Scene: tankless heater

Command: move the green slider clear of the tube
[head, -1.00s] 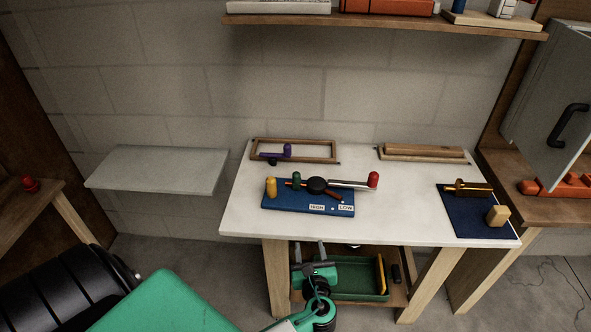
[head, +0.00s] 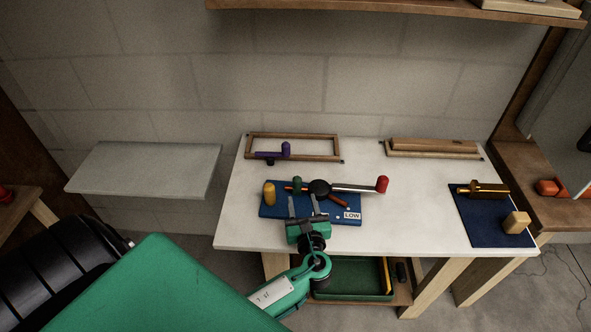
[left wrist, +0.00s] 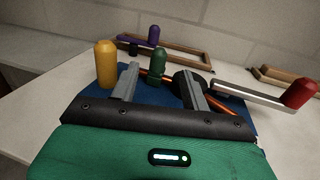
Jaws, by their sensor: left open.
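The green slider (head: 297,185) is a small rounded knob on the blue board, on an orange rod between the yellow knob (head: 269,193) and a black round hub (head: 319,188). It also shows in the left wrist view (left wrist: 157,64), between and beyond my fingertips. A grey tube (head: 352,188) runs right from the hub to a red knob (head: 382,184). My left gripper (head: 304,208) is open and empty at the board's front edge, its fingers pointing toward the slider; it also shows in the left wrist view (left wrist: 160,82). My right gripper is not in view.
The blue board (head: 268,210) lies on the white table (head: 400,215). Behind it is a wooden frame with a purple knob (head: 286,149). A blue mat (head: 482,228) with brass and yellow pieces lies at the right. The table between them is clear.

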